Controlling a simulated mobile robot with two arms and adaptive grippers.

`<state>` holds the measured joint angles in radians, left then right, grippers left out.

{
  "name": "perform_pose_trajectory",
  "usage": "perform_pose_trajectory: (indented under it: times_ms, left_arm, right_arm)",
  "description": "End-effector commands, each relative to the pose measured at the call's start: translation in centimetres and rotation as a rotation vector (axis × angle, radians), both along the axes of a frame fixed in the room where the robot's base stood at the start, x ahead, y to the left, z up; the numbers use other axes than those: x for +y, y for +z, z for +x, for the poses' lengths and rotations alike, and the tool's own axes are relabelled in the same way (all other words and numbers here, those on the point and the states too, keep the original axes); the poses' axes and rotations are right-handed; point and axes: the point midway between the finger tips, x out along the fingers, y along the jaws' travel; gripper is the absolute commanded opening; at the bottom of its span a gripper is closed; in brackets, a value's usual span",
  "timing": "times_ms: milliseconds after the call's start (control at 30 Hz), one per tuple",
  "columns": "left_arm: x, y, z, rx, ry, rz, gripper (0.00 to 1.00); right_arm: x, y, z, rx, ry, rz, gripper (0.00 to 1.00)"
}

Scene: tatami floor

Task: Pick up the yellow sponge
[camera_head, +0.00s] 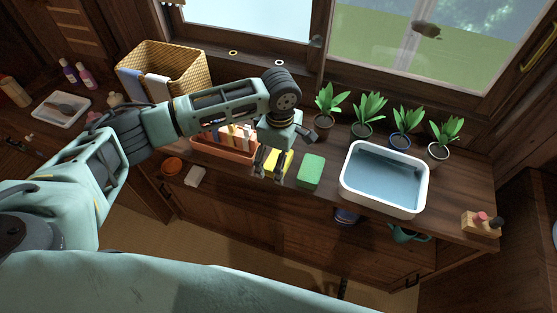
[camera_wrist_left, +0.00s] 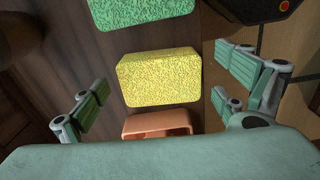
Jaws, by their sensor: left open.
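The yellow sponge (camera_head: 283,161) lies on the wooden counter, partly hidden behind my left gripper in the head view. My left gripper (camera_head: 268,177) is open and empty, with its fingers pointing down at the sponge. In the left wrist view the yellow sponge (camera_wrist_left: 160,77) lies ahead between the spread fingers of the left gripper (camera_wrist_left: 165,95), with gaps on both sides. I cannot tell the exact height of the fingers over it. My right gripper is not in view.
A green sponge (camera_head: 311,171) lies just right of the yellow one. An orange-brown rack (camera_head: 225,151) stands to its left. A white basin of water (camera_head: 423,210) is further right. Several potted plants (camera_head: 364,129) line the window. The counter's front edge is close.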

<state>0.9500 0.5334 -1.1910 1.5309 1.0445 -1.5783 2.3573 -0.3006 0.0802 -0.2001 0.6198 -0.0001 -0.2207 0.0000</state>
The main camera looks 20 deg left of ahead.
Motion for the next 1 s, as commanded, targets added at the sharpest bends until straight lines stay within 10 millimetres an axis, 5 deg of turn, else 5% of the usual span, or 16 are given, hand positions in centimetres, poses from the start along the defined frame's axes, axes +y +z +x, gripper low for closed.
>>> perform_pose_trajectory:
  times_ms: [333,700,1000]
  left_arm:
    - [0.00,-1.06,-0.04,0.000,-0.002,0.000,0.92]
    - [-0.01,-1.03,-0.04,0.000,-0.002,0.000,0.61]
    - [-0.03,-0.98,-0.03,-0.001,-0.002,0.000,0.61]
  right_arm:
    - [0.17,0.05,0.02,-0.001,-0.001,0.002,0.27]
    - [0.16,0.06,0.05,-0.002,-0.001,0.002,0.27]
    - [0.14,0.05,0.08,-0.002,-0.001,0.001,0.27]
